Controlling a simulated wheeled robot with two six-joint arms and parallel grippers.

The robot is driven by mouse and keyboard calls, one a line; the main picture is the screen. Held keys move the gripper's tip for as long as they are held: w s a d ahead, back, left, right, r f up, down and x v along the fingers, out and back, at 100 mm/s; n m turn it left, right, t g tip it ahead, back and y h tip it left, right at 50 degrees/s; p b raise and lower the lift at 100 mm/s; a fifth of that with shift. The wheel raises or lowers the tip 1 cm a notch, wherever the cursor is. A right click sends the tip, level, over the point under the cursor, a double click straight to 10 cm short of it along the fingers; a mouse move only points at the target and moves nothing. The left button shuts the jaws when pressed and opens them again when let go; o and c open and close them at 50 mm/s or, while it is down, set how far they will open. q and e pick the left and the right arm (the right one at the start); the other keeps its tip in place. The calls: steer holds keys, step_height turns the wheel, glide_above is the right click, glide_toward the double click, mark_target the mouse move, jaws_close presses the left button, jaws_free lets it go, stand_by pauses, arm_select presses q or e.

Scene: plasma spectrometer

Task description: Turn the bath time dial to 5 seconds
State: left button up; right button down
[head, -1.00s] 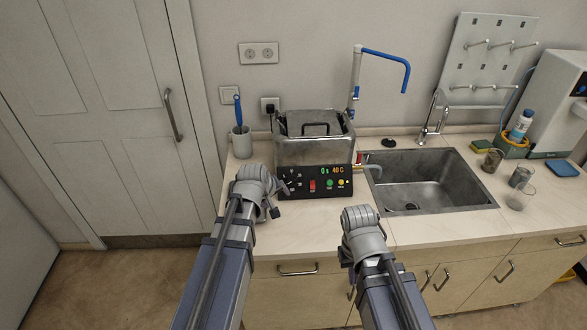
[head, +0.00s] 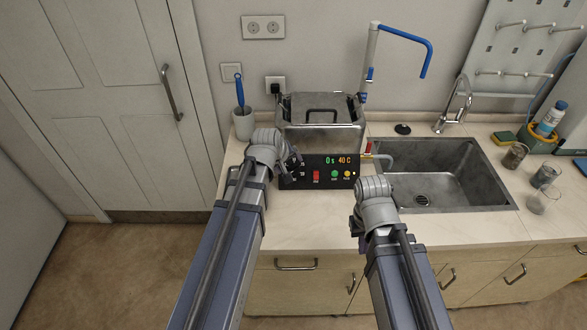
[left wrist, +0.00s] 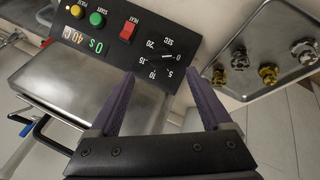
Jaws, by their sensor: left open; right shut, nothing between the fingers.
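The black control panel (head: 335,160) on the front of the metal bath (head: 340,139) shows "0 s" and "40 C". The bath time dial (left wrist: 163,58) appears upside down in the left wrist view, marked 0, 5, 10, 15, 20 and SEC. Its white pointer line appears to point at 0. My left gripper (left wrist: 160,80) is open, its two dark fingers apart, with the dial in the gap ahead of the tips. In the head view my left wrist partly covers the dial. My right gripper (head: 353,227) is shut and empty above the counter, its fingers mostly hidden.
A red heat switch (left wrist: 129,28) and green start button (left wrist: 97,19) are on the same panel. A metal tray (left wrist: 300,87) holding several gold and silver pieces lies beside it. The sink (head: 440,178) is to the right; a cup with a blue-handled tool (head: 241,100) stands left.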

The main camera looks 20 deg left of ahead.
mark_target(293, 169)
arm_select(q)
steer(key=b+x, duration=0.5)
steer(key=x, duration=0.2)
steer(key=shift+f+b, duration=0.15)
steer(key=shift+b, duration=0.25)
steer(key=shift+c, duration=0.2)
jaws_close()
